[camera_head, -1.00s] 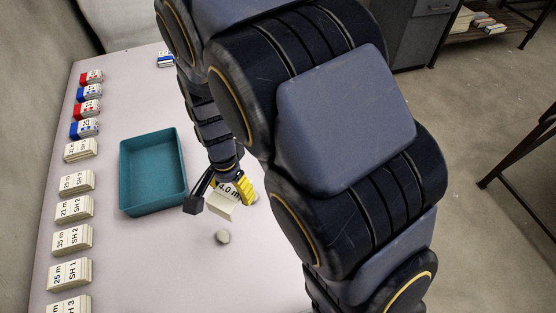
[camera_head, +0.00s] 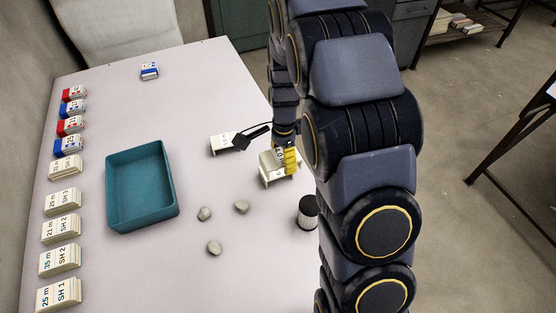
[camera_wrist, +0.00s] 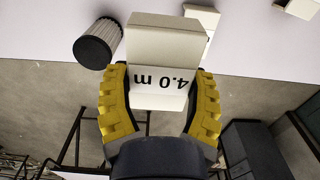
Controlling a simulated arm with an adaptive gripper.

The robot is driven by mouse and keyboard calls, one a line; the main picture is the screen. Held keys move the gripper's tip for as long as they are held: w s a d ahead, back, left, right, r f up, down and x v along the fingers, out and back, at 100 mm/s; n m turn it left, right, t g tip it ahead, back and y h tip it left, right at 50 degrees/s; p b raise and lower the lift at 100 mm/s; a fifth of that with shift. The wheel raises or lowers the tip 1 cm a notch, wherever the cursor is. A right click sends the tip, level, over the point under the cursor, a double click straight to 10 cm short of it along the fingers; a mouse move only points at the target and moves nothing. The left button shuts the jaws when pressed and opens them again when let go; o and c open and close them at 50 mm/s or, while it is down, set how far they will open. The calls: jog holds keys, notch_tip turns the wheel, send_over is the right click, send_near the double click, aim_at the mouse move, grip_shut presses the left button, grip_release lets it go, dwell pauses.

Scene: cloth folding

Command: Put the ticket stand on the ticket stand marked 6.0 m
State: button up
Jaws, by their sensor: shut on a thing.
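My gripper (camera_head: 285,158) is shut on a white ticket stand marked 4.0 m (camera_wrist: 160,85). In the wrist view the yellow fingers sit on either side of it. In the head view it is over the right part of the table, partly hidden by my gripper. Another white stand (camera_head: 270,182) shows directly below it, and part of a white stand (camera_wrist: 207,20) shows behind it in the wrist view. I cannot tell whether they touch. A separate stand (camera_head: 222,144) lies to the left, its label unreadable. No 6.0 m marking is legible.
A teal tray (camera_head: 175,212) and a row of labelled card stacks (camera_head: 60,229) occupy the left side.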

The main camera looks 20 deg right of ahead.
jog(key=w+f, duration=0.2)
jog(key=w+d+f, duration=0.1)
jog(key=w+f, duration=0.3)
jog(key=shift+w+d+f, duration=0.15)
jog(key=shift+d+f, duration=0.15)
jog(key=shift+f, duration=1.55)
jog(key=shift+f, duration=0.15)
jog(key=o, duration=1)
jog(key=shift+o, duration=0.2)
